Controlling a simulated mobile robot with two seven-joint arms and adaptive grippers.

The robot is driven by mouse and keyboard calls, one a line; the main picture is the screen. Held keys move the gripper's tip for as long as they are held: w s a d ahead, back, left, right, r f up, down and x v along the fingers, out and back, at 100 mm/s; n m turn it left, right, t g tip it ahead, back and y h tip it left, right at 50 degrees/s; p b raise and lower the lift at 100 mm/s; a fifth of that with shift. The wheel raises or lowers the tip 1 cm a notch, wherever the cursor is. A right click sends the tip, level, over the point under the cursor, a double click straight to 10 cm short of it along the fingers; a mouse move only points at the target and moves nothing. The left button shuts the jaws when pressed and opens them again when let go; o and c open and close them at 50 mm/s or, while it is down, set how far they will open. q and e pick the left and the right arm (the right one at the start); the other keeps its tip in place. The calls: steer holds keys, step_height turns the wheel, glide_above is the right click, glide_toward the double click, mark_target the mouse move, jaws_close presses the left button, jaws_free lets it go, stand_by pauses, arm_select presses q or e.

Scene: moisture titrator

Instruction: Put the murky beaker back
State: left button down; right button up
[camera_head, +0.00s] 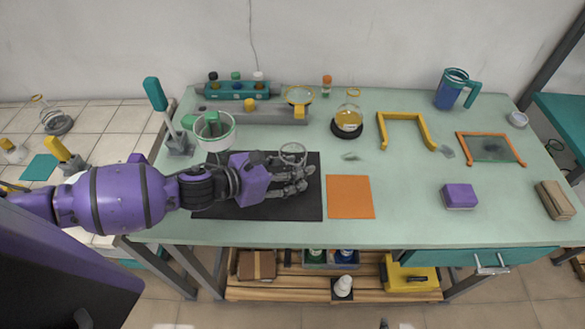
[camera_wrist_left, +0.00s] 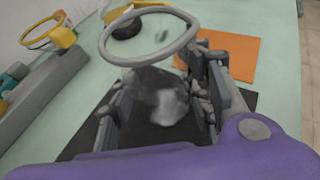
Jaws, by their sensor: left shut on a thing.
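My left gripper (camera_head: 298,180) reaches in from the left over the black mat (camera_head: 265,208). It is shut on a glass beaker (camera_wrist_left: 160,95) with a grey rim and murky grey contents. In the head view the beaker's rim (camera_head: 293,149) shows just beyond my fingers. In the left wrist view the beaker stands between the two fingers. I cannot tell whether its base touches the mat. My right gripper is not in view.
An orange mat (camera_head: 350,197) lies right of the black mat. A round-bottom flask with yellow liquid (camera_head: 348,121) stands on a dark ring behind. A grey bench unit (camera_head: 275,116), a white container (camera_head: 214,131) and a yellow frame (camera_head: 405,117) stand nearby.

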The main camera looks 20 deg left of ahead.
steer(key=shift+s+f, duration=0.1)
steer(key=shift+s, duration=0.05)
arm_select(q)
steer(key=shift+f, duration=0.3)
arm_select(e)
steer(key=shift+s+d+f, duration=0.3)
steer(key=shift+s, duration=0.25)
arm_select(q)
steer(key=shift+f, duration=0.25)
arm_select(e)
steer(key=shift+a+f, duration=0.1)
arm_select(q)
steer(key=shift+f, duration=0.1)
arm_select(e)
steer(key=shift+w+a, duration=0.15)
arm_select(q)
steer(key=c, duration=1)
jaws_free()
steer(key=shift+o, duration=0.9)
